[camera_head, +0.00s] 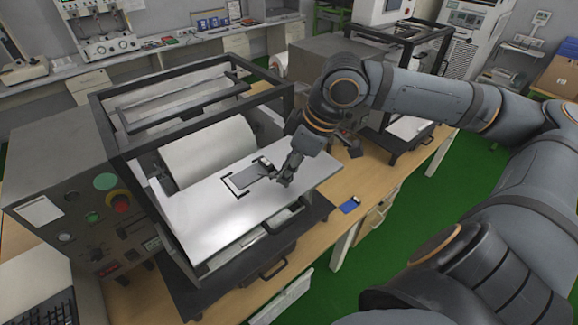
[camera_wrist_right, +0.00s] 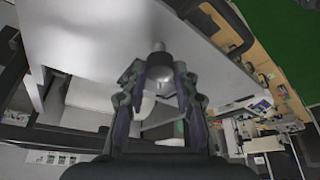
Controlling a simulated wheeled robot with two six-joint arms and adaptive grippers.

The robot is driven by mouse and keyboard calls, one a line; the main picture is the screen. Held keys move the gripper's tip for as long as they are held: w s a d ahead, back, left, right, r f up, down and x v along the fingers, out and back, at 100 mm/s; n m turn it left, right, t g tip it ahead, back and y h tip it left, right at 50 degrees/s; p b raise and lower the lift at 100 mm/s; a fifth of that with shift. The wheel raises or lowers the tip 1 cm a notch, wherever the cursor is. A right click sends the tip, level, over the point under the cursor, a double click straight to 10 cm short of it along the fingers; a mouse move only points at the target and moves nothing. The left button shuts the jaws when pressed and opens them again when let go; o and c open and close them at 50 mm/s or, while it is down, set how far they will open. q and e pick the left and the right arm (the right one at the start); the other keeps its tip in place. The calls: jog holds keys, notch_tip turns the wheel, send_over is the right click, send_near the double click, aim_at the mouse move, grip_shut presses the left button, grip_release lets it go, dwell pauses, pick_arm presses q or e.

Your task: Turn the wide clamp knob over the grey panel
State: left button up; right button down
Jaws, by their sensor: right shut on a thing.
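The grey panel (camera_head: 250,176) lies in a black-cornered frame on the white plate (camera_head: 215,222) of the machine. My right gripper (camera_head: 282,179) is low over the plate, just right of the panel. In the head view the fingers hide most of this knob. I cannot tell how far it is turned. My left gripper is not in view.
A black frame (camera_head: 193,125) with a white roll (camera_head: 208,150) stands behind the plate. The control box with a red button (camera_head: 119,202) is on the left. A small blue item (camera_head: 349,205) lies on the wooden table to the right. Green floor lies beyond the table's edge.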

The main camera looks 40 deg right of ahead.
jog(key=shift+m, duration=0.5)
jog(key=shift+a+r, duration=0.1)
jog(key=shift+a, duration=0.05)
jog(key=shift+d+m+p, duration=0.2)
jog(key=shift+m+p, duration=0.1)
jog(key=shift+p, duration=0.05)
jog(key=shift+h, duration=0.3)
jog(key=shift+s+a+m, duration=0.1)
jog(key=shift+m, duration=0.2)
jog(key=shift+m+t+h+p, duration=0.4)
jog(key=shift+m+h+p, duration=0.1)
jog(key=shift+m+p, duration=0.65)
jog(key=shift+a+m+h, duration=0.1)
jog(key=shift+m+h, duration=0.3)
jog(key=shift+m, duration=1.05)
